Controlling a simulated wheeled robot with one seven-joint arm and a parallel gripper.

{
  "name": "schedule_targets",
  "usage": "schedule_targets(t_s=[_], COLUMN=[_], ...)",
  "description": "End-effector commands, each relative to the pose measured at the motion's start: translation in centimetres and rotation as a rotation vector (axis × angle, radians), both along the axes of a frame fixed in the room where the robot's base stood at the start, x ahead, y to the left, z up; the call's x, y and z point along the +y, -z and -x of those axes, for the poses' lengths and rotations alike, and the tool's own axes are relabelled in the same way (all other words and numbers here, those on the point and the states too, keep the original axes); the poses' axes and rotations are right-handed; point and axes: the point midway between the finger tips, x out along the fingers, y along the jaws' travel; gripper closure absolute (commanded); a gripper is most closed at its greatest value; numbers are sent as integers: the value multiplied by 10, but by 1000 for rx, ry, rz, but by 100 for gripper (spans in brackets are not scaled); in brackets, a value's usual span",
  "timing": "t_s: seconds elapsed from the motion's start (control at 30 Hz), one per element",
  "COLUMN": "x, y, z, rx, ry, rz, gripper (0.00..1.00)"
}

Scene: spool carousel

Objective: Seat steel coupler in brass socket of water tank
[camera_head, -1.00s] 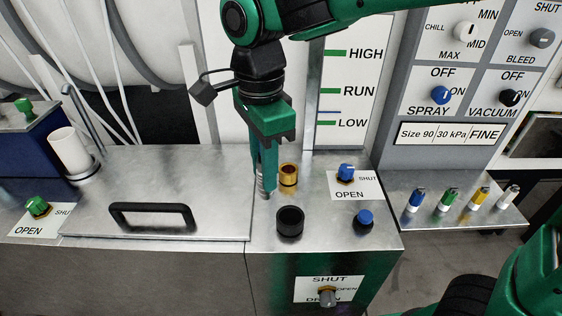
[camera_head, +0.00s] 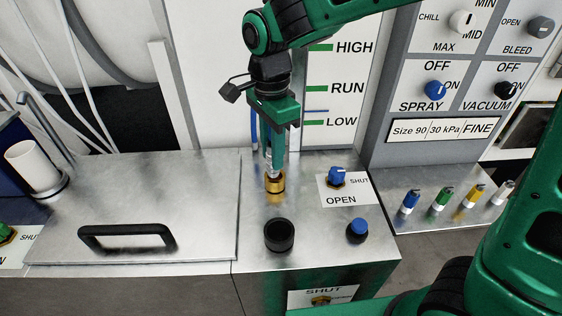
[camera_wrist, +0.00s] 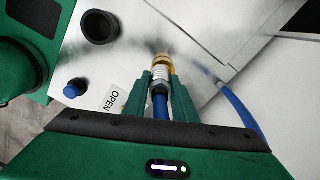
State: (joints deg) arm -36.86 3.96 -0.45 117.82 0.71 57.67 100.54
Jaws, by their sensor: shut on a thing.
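The brass socket (camera_head: 274,182) stands on the steel top of the water tank (camera_head: 300,268). My gripper (camera_head: 272,165) is right above the socket, pointing down, with its fingers shut on the steel coupler (camera_wrist: 158,78). In the wrist view the coupler sits between the green fingers, with a blue hose (camera_wrist: 160,105) behind it. Its tip meets or enters the brass socket (camera_wrist: 161,62); how deep it sits is hidden. The coupler looks close to upright over the socket.
A black cup-like fitting (camera_head: 279,235) and a blue-capped knob (camera_head: 357,230) stand in front of the socket. A blue valve (camera_head: 337,176) with an OPEN/SHUT label is to its right. A lid with a black handle (camera_head: 127,236) lies to the left.

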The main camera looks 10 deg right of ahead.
Motion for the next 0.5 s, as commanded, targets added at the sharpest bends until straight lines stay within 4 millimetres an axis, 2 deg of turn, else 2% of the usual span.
schedule_targets(t_s=[0.1,0.23,0.5], x=[-5,-6,-7], y=[6,13,48], z=[-9,-11,-10], rx=[-1,1,5], ry=[0,-2,-1], rz=[0,0,3], gripper=[100,100,100])
